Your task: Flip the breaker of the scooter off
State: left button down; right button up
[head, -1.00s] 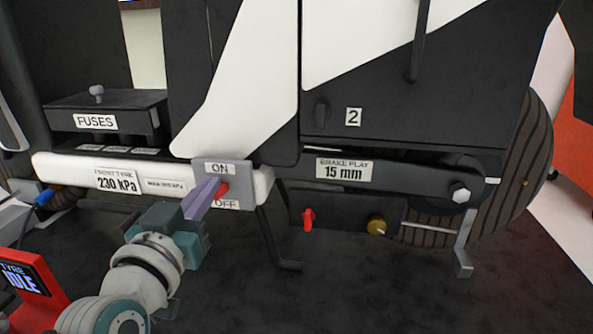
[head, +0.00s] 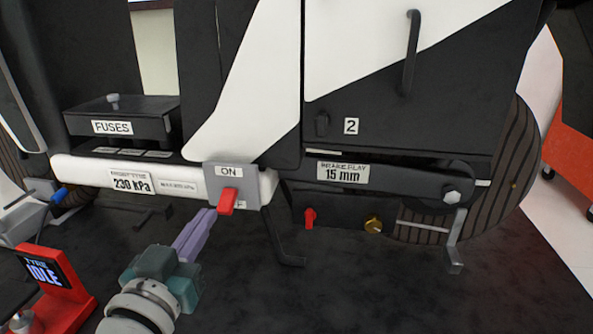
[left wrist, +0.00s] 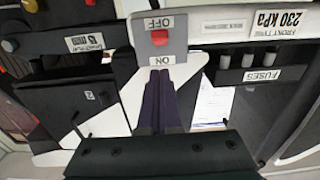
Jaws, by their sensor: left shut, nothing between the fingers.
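The breaker (head: 205,181) is a grey plate on the end of the scooter's white beam, with an ON label above and an OFF label below. Its red lever (head: 228,201) tilts down over the OFF label and hides part of it. In the left wrist view the breaker (left wrist: 176,30) appears upside down, with its red lever (left wrist: 160,38) nearer OFF than ON. My left gripper (head: 208,214) is shut and empty, its purple fingers just below and left of the lever, seemingly apart from it. The fingertips (left wrist: 160,74) show in the left wrist view beside the ON label. My right gripper is out of view.
A fuse box (head: 118,120) sits above the beam at left. A small red switch (head: 309,217) and a brass knob (head: 373,225) are to the right, under the brake arm. A black stand leg (head: 280,240) hangs close right of my gripper. A red display unit (head: 60,290) stands front left.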

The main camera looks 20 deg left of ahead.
pick_arm(q)
jog(key=s+f, duration=0.3)
jog(key=shift+s+d+f+b, duration=0.1)
jog(key=shift+d+f+b, duration=0.2)
jog(key=shift+d+f, duration=0.1)
jog(key=shift+a, duration=0.1)
